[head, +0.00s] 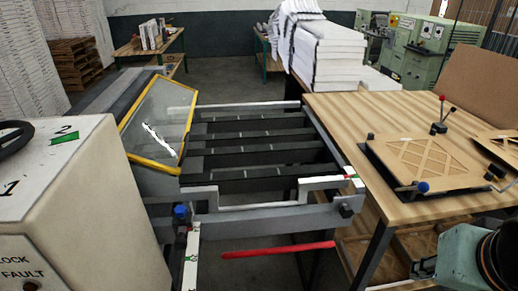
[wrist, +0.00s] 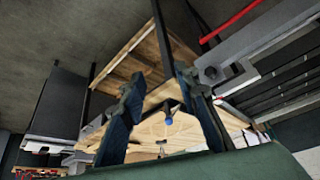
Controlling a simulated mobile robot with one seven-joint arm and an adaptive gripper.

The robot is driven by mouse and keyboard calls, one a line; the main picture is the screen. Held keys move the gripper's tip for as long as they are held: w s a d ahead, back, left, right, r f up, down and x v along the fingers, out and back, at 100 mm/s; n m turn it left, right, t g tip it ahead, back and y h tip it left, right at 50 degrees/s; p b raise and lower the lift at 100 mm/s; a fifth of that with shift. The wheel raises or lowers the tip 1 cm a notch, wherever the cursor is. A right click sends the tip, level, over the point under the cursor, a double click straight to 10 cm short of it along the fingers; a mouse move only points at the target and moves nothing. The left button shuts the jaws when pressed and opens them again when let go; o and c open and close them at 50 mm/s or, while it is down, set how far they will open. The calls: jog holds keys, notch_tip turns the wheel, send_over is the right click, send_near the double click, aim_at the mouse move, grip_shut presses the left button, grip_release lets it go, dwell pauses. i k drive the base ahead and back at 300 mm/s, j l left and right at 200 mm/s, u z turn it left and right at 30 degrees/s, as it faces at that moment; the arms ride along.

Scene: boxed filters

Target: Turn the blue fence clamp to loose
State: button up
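A blue clamp knob (head: 180,211) sits in the head view at the front left of the slatted machine bed, beside a white rail with small red and green marks. Its handle position is too small to read. A second blue knob (head: 423,187) is at the front corner of a wooden jig on the table. In the wrist view one blue knob (wrist: 169,121) shows beyond the fingers on pale wood, apparently the jig's. My gripper (wrist: 158,82) has its two fingers apart with nothing held between them. My arm is at the head view's lower right, far from the left clamp.
A red bar (head: 278,250) lies low in front of the bed. A yellow-framed guard (head: 160,120) and a pale control cabinet (head: 80,190) stand at left.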

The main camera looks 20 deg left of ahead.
aim_at(180, 212)
jog(key=u, duration=1.95)
jog(key=j+z, duration=0.25)
jog(key=j, duration=0.15)
jog(key=k+z, duration=0.2)
jog(key=k, duration=0.25)
jog(key=i+j+u, duration=0.15)
jog(key=i, duration=0.2)
